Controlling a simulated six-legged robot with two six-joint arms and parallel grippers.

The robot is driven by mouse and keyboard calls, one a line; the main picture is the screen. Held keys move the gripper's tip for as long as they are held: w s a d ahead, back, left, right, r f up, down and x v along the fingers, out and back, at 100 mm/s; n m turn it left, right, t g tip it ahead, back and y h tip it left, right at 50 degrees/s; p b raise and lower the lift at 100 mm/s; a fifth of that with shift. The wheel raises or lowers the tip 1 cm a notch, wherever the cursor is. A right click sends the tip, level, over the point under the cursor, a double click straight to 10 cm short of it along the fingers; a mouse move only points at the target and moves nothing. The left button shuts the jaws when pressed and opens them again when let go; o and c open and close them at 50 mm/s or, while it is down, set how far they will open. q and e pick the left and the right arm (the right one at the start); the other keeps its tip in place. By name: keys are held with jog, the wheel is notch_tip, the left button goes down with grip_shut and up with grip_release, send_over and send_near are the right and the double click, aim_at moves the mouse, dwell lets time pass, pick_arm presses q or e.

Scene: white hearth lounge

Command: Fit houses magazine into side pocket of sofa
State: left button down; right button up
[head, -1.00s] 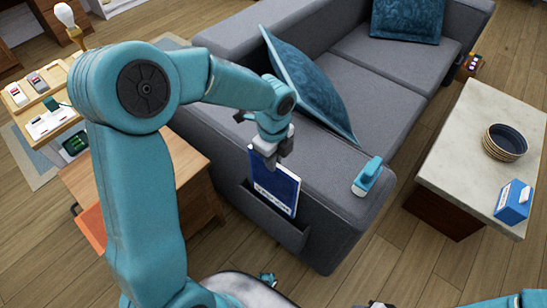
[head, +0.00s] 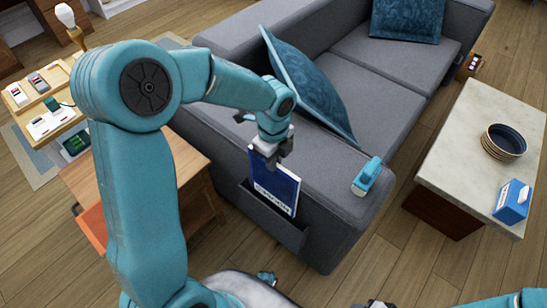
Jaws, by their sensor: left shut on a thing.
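The blue houses magazine (head: 276,188) with a white lower band stands upright at the side of the grey sofa (head: 375,70). Its lower end is behind the front wall of the grey side pocket (head: 272,222) on the sofa's arm, so its bottom edge is hidden. My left gripper (head: 272,158) is shut on the magazine's top edge. My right gripper (head: 375,305) shows only as a small dark part at the bottom edge, and its jaws cannot be made out.
A stone-topped table (head: 475,140) at right bears stacked bowls (head: 504,141) and a blue box (head: 511,201). A wooden side table (head: 185,165) stands left of the sofa.

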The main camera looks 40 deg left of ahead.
aim_at(274, 177)
dwell(0.5)
pick_arm(q)
jog(key=shift+f+b, duration=3.1)
jog(key=shift+f, duration=1.4)
jog(key=c, duration=1.5)
grip_release()
jog(key=o, duration=0.4)
jog(key=shift+r, duration=0.1)
jog(key=shift+w, duration=0.15)
jog(key=r+p, duration=0.1)
jog(key=r, duration=0.4)
jog(key=r+p, duration=0.2)
jog(key=r, duration=0.3)
jog(key=r+p, duration=0.1)
jog(key=r, duration=0.5)
jog(key=shift+s+r, duration=0.1)
jog(key=shift+s, duration=0.15)
